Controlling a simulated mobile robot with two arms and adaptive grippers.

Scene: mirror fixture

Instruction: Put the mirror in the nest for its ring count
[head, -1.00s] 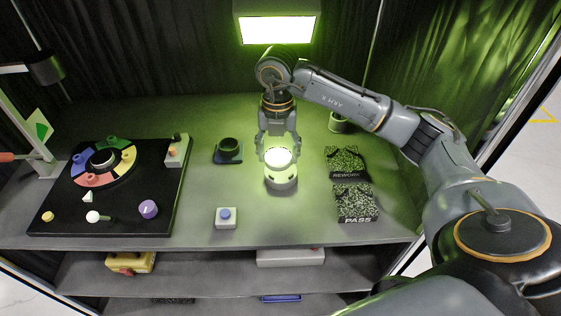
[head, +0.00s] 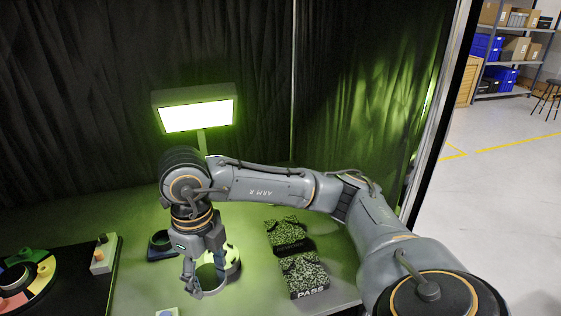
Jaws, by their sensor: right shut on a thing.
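My right gripper (head: 207,284) points down over the table at lower centre and is shut on a round, thin-edged thing, which I take to be the mirror (head: 211,292). Its face looks greenish and I cannot make out any rings on it. A white round stand (head: 234,261) with dark patches is just behind and right of the gripper, partly hidden by it. To the right are two dark speckled foam nests: the nearer is labelled PASS (head: 302,272), and the farther one (head: 284,232) has a label too small to read. Both look empty. My left gripper is not in view.
A lit lamp panel (head: 196,116) stands behind the arm. A black board (head: 70,260) with a coloured ring is at far left. Dark curtains close the back.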

